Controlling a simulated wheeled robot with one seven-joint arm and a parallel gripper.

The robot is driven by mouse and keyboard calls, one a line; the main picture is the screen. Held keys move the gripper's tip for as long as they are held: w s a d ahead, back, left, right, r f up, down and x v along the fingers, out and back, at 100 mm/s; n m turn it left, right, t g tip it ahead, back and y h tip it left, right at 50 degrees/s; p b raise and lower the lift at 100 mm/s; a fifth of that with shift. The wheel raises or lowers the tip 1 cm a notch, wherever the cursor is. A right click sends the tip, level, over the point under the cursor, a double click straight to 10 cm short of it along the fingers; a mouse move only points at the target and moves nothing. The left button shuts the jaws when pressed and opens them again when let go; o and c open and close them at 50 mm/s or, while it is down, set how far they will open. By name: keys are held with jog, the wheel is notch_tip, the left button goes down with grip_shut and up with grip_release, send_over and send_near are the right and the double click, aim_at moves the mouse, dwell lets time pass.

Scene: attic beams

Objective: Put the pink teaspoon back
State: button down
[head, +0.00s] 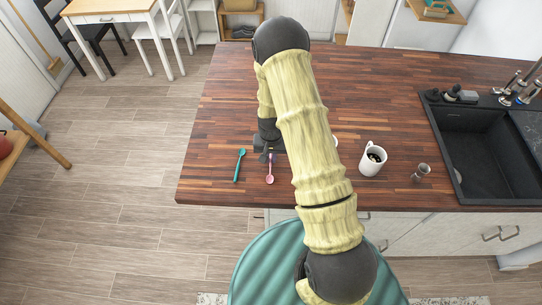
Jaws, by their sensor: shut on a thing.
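The pink teaspoon (270,172) is near the front left of the wooden counter, its bowl toward the front edge and its handle end at my gripper. My gripper (268,153) is low over the counter, shut on the handle of the pink teaspoon. I cannot tell whether the spoon touches the counter. A teal teaspoon (239,166) lies just to the left, apart from my gripper. A white mug (372,161) with dark contents stands to the right of my arm. My arm hides part of the counter between the gripper and the mug.
A white thing (335,141) shows partly behind my arm. The dark sink (495,155) and its tap are at the right. The wooden counter (385,85) is clear toward the back.

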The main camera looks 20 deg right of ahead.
aim_at(271, 161)
jog(key=c, duration=1.5)
grip_release()
notch_tip(271, 161, up, 12)
jog(key=b, duration=0.3)
jog(key=shift+r+b, duration=0.15)
jog(key=shift+b, duration=0.25)
jog(key=shift+s, duration=0.15)
jog(key=s+r+n+t, duration=0.1)
jog(key=s+r, duration=0.4)
jog(key=s, duration=0.2)
jog(key=s+r+n+t, duration=0.1)
jog(key=s+r+n, duration=0.1)
jog(key=s+r, duration=0.3)
jog(key=s, duration=0.3)
jog(key=shift+s+a+r+n, duration=0.15)
jog(key=shift+r+n, duration=0.15)
jog(key=shift+r, duration=0.1)
